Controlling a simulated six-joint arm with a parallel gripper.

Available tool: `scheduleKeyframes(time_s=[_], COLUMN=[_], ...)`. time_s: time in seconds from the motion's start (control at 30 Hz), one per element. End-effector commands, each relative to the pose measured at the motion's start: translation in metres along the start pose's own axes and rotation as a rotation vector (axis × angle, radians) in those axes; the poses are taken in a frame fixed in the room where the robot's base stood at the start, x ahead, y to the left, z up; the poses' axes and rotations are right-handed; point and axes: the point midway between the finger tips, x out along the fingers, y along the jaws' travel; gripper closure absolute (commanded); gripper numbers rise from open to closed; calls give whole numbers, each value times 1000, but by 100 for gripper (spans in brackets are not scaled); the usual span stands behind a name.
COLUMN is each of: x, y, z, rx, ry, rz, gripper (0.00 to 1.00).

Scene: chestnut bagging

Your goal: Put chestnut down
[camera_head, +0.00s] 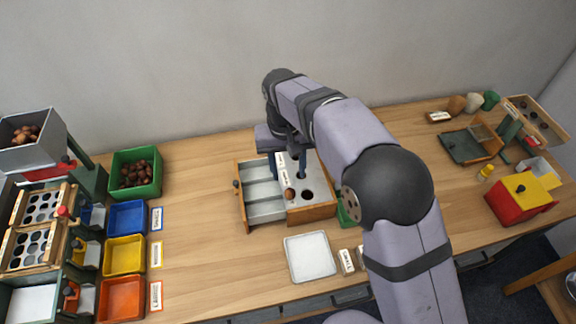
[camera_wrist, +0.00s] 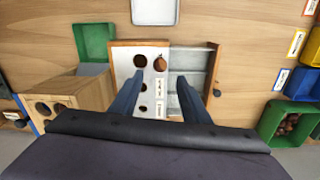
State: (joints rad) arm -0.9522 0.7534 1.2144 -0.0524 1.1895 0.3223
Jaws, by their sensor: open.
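A brown chestnut (camera_head: 289,193) sits in a hole of the pale holed plate (camera_head: 297,209) on the wooden box. In the wrist view the chestnut (camera_wrist: 160,64) shows in the right hole of the far pair, and the hole beside it looks empty. My gripper (camera_head: 290,170) is over the plate, fingers pointing down. In the wrist view my gripper (camera_wrist: 160,78) is open, its two fingers apart on either side of the plate's holes, with nothing between them. Part of the plate is hidden behind my fingers and wrist.
A drawer with pale compartments (camera_head: 262,190) is pulled out left of the plate. A white tray (camera_head: 310,257) lies in front. A green bin of chestnuts (camera_head: 137,172) and blue, yellow and orange trays (camera_head: 124,255) stand left. Bare table lies between them and the drawer.

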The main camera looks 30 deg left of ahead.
Motion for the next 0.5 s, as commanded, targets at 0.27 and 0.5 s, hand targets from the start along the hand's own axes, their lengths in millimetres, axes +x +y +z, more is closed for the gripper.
scheduleKeyframes(time_s=[0.27, 0.5], x=[-20, -21], y=[0, 2], z=[0, 0], rx=[-1, 2], ry=[1, 0], rz=[0, 0], gripper=[57, 57])
